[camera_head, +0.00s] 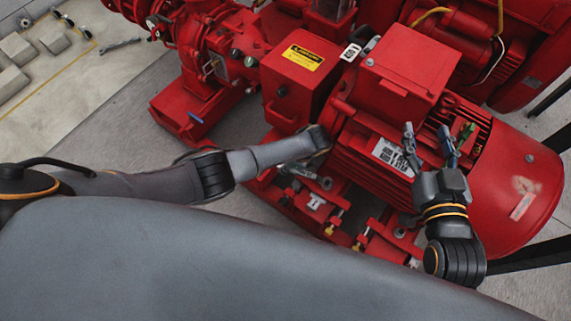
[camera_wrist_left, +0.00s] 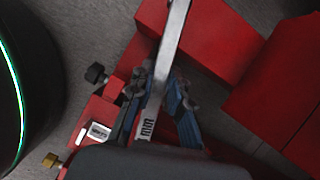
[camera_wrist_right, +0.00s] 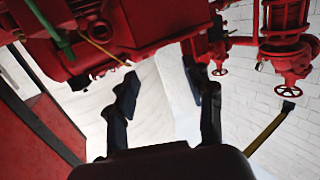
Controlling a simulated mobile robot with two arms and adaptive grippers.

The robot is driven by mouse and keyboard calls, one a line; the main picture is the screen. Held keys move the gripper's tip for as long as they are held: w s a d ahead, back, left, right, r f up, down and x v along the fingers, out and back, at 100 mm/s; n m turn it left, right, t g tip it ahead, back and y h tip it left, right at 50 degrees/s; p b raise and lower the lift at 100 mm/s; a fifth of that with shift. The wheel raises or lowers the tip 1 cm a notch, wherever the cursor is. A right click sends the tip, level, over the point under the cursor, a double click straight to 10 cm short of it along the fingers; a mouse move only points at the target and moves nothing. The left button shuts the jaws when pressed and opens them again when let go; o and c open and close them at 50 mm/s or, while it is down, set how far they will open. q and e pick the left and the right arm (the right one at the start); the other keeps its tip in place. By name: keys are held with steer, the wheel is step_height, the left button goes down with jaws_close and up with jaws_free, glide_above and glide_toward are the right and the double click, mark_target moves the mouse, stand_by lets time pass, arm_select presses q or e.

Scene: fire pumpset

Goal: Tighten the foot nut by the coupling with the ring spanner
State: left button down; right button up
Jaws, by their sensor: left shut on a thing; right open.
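My left gripper (camera_wrist_left: 155,108) is shut on a flat, bright metal spanner (camera_wrist_left: 172,45) in the left wrist view. The spanner's shaft runs up out of that view, so its working end is not seen there. In the head view my left arm reaches to the low front side of the red motor (camera_head: 400,62), by its foot; its fingers are hard to make out. The foot nut by the coupling cannot be made out clearly. My right gripper (camera_head: 430,145) is open and empty above the motor's side; it also shows in the right wrist view (camera_wrist_right: 165,90).
Red feet and base parts with bolts (camera_head: 375,240) lie below the motor. A red box with a yellow label (camera_head: 300,75) stands beside it, and a red pump (camera_head: 205,60) further left. Grey blocks (camera_head: 15,48) lie at the far left. Bare floor (camera_head: 110,130) is at left.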

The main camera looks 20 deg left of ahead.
arm_select(q)
steer(key=shift+f+b, duration=0.35)
steer(key=shift+f, duration=0.15)
arm_select(e)
steer(key=r, duration=0.1)
steer(key=r+t, duration=0.2)
steer(key=shift+w+a+r+y, duration=0.2)
steer(key=shift+a+r+y, duration=0.1)
steer(key=shift+r+y, duration=0.1)
stand_by(0.5)
arm_select(q)
steer(key=shift+s, duration=0.1)
arm_select(e)
steer(key=shift+f, duration=0.4)
arm_select(q)
steer(key=shift+s, duration=0.1)
steer(key=shift+s+n, duration=0.15)
steer(key=shift+n, duration=0.15)
arm_select(e)
steer(key=shift+s+d+f+g+h, duration=0.1)
steer(key=shift+d+f+g+h, duration=0.05)
steer(key=shift+f+g, duration=0.3)
steer(key=shift+d+f+g+h, duration=0.15)
steer(key=shift+f+g, duration=0.1)
steer(key=shift+f, duration=0.25)
arm_select(q)
steer(key=shift+p, duration=0.3)
